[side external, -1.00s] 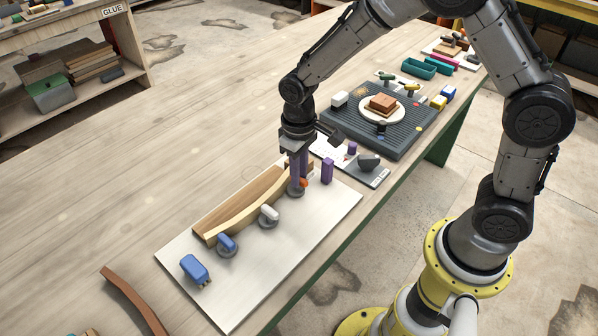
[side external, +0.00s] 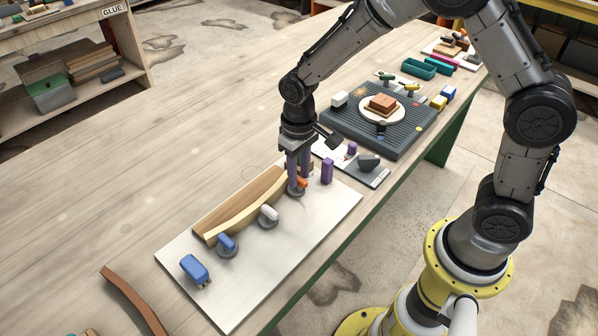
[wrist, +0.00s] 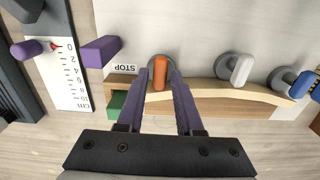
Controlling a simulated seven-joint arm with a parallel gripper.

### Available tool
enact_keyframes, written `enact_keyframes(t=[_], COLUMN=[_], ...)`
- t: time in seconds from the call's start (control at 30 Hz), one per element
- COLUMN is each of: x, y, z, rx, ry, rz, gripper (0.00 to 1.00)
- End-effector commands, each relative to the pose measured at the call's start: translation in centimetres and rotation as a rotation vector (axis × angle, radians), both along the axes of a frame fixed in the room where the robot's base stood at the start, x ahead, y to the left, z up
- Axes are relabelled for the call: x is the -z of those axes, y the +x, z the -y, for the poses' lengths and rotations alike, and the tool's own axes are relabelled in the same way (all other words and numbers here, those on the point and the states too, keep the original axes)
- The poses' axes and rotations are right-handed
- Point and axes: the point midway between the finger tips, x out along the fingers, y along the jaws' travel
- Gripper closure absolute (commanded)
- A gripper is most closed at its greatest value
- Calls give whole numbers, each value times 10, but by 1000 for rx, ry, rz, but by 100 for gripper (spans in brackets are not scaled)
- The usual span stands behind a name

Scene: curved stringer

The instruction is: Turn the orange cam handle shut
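The orange cam handle (wrist: 160,73) sits on a round grey base beside the right end of the curved wooden strip (side external: 240,214). It also shows in the side view (side external: 302,183), partly hidden by my fingers. My gripper (side external: 297,186) is down over it with its purple fingers. In the wrist view my gripper (wrist: 161,76) has one finger on each side of the handle, with a narrow gap on both sides; it looks open around it. The handle lies nearly upright in the wrist picture, its lower end near the strip's edge. Whether it touches the wood is unclear.
A white cam (side external: 269,214) and a blue cam (side external: 227,243) stand along the strip's near edge. A purple post (side external: 327,170) stands just right of my gripper. A STOP label (wrist: 125,69) is beside the handle.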

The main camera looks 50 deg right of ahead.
Motion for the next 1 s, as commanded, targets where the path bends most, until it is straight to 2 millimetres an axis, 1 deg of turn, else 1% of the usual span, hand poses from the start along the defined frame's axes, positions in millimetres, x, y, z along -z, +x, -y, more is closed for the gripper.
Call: enact_keyframes(t=[0.23, 0.37, 0.47, 0.7, 0.8, 0.9, 1.0], x=[-1, -13, -30, -84, -103, -119, -129], y=[0, 1, 1, 1, 1, 1, 0], z=[0, 0, 0, 0, 0, 0, 0], rx=[-1, -2, -2, -1, -1, -1, -1], ry=[0, 0, 1, 1, 1, 1, 0], rz=[-1, 3, 4, 5, 4, 4, 2], gripper=[65, 65, 65, 65, 65, 65, 65])
